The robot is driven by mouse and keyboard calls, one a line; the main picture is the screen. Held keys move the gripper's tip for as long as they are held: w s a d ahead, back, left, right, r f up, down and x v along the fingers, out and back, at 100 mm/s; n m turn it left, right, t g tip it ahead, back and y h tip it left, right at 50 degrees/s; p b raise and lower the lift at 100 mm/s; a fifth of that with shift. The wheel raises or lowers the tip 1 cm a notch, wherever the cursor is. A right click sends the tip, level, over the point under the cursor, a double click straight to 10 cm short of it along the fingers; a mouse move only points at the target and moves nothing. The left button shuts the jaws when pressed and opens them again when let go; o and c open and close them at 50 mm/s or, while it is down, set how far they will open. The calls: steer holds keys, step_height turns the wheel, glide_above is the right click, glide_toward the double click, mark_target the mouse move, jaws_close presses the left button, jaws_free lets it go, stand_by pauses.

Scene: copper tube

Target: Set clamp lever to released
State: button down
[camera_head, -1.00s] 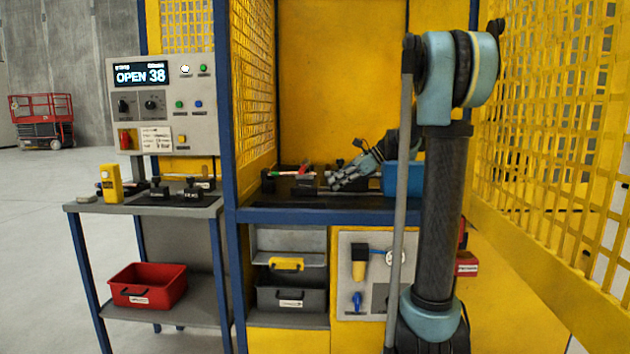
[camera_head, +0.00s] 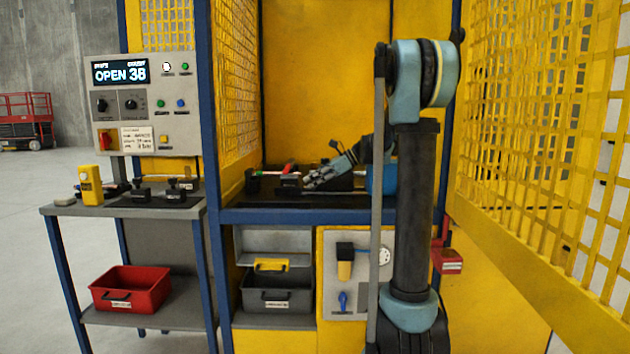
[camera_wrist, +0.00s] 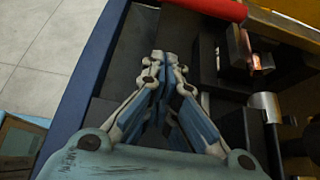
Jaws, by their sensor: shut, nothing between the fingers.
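A red lever handle (camera_wrist: 205,8) lies across the top of the wrist view, beyond my fingertips. It is probably the clamp lever; a small red part also shows on the bench in the head view (camera_head: 289,167). My gripper (camera_wrist: 165,57) is shut and empty, with a visible gap between it and the red handle. Dark clamp blocks (camera_wrist: 210,60) sit to its right, with a copper-coloured piece (camera_wrist: 262,62) between the blocks. In the head view my gripper (camera_head: 308,182) is low over the bench, near the clamp. The lever's pivot is not clear.
Yellow mesh guards (camera_head: 235,90) flank the bench on both sides. A control panel (camera_head: 145,105) at left reads OPEN 38. The bench's blue front edge (camera_wrist: 85,90) is just left of my gripper.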

mark_target(289, 168)
steer(key=x, duration=0.5)
steer(key=shift+a+f, duration=0.1)
steer(key=shift+a, duration=0.5)
steer(key=shift+a+r, duration=0.15)
steer(key=shift+r, duration=0.75)
steer(key=shift+a+r, duration=0.1)
steer(key=shift+r, duration=0.85)
steer(key=shift+a, duration=0.1)
